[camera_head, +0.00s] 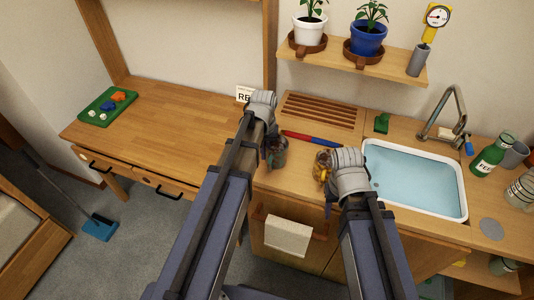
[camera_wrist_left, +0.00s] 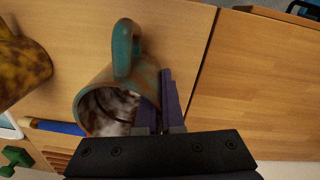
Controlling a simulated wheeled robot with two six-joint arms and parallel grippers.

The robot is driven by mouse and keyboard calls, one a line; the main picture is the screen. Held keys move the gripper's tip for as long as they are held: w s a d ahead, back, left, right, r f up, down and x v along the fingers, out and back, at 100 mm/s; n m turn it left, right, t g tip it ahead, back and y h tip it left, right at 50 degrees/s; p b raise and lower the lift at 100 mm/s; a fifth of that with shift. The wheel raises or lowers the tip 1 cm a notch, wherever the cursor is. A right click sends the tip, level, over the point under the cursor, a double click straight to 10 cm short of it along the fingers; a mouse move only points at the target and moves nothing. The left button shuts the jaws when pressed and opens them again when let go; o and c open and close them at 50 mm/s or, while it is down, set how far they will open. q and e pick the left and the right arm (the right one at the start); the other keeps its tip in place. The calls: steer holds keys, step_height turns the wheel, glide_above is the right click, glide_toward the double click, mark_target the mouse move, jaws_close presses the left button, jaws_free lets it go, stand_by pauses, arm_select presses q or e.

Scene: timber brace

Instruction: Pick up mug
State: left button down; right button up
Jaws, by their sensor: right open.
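A teal and brown mug (camera_head: 277,152) is at the left end of the sink counter, under my left gripper (camera_head: 268,133). In the left wrist view the mug (camera_wrist_left: 125,78) shows its mouth and teal handle. The fingers of my left gripper (camera_wrist_left: 158,112) are close together at its rim, one over the mouth and one outside, with the wall between them. I cannot tell whether the mug is off the counter. A mottled yellow-brown mug (camera_head: 320,166) stands to the right, partly hidden by my right gripper (camera_head: 328,172), which is open beside it.
A red and blue marker (camera_head: 310,138) and a slatted wooden rack (camera_head: 318,110) lie behind the mugs. The sink (camera_head: 415,180) is at right, with a green bottle (camera_head: 490,155) beyond. The wooden desk (camera_head: 170,125) is mostly clear, with a green tray (camera_head: 108,106) at its left.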

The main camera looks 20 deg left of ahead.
arm_select(q)
step_height(320, 180, up, 10)
steer(key=p, duration=0.8)
steer(key=shift+f+p, duration=0.25)
steer(key=shift+p, duration=0.15)
